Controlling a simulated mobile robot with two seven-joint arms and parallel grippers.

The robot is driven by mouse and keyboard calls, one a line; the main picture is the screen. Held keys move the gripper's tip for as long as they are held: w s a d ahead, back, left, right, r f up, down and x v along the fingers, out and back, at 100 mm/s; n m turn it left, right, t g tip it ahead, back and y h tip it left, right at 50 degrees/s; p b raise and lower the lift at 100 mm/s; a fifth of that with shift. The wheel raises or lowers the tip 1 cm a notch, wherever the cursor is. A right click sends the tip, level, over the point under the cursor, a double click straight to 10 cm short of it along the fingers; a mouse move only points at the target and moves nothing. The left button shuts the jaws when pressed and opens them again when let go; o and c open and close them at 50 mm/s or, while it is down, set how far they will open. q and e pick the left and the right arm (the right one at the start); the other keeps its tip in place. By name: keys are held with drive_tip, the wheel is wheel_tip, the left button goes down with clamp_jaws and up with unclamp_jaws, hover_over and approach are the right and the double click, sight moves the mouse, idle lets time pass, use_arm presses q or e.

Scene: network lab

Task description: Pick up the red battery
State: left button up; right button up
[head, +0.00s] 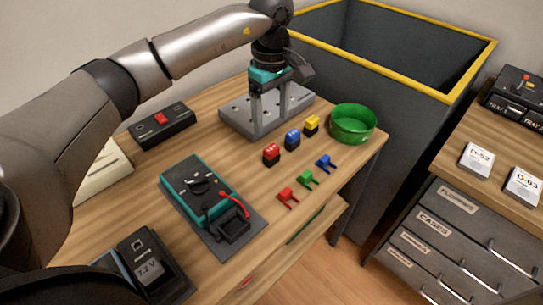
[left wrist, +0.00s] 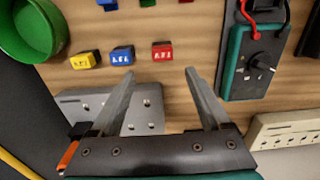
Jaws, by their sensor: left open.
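The red battery (head: 271,155) stands on the wooden table, at the near end of a short row with a blue battery (head: 292,139) and a yellow battery (head: 311,125). It also shows in the left wrist view (left wrist: 162,51), just beyond the fingertips. My left gripper (head: 270,116) is open and empty, pointing down over the grey rack (head: 236,121) behind the row. In the left wrist view, my gripper's two fingers (left wrist: 160,74) are spread apart, and the red battery appears past the gap between them. My right gripper is not in view.
A green bowl (head: 352,124) stands right of the batteries. Red (head: 288,197), green (head: 308,179) and blue (head: 326,163) clips lie in front. A teal tester (head: 196,187) is to the left. A dark yellow-rimmed bin (head: 398,80) stands behind the table.

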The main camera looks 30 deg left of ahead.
sight(272, 148)
use_arm(q)
wheel_tip(272, 148, down, 5)
drive_tip(key=shift+r+b, duration=0.2)
drive_tip(key=shift+b, duration=0.3)
drive_tip(key=shift+s+d+f+b, duration=0.1)
drive_tip(key=shift+f+b, duration=0.15)
drive_tip(key=shift+f, duration=0.45)
drive_tip(key=shift+s+f+b, duration=0.15)
drive_tip(key=shift+f+b, duration=0.15)
drive_tip(key=shift+f, duration=0.45)
drive_tip(key=shift+s+d+f+b, duration=0.1)
drive_tip(key=shift+f+b, duration=0.15)
drive_tip(key=shift+f, duration=0.95)
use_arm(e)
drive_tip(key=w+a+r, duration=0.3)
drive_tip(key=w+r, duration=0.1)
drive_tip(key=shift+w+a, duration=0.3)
use_arm(q)
drive_tip(key=shift+c, duration=0.3)
clamp_jaws()
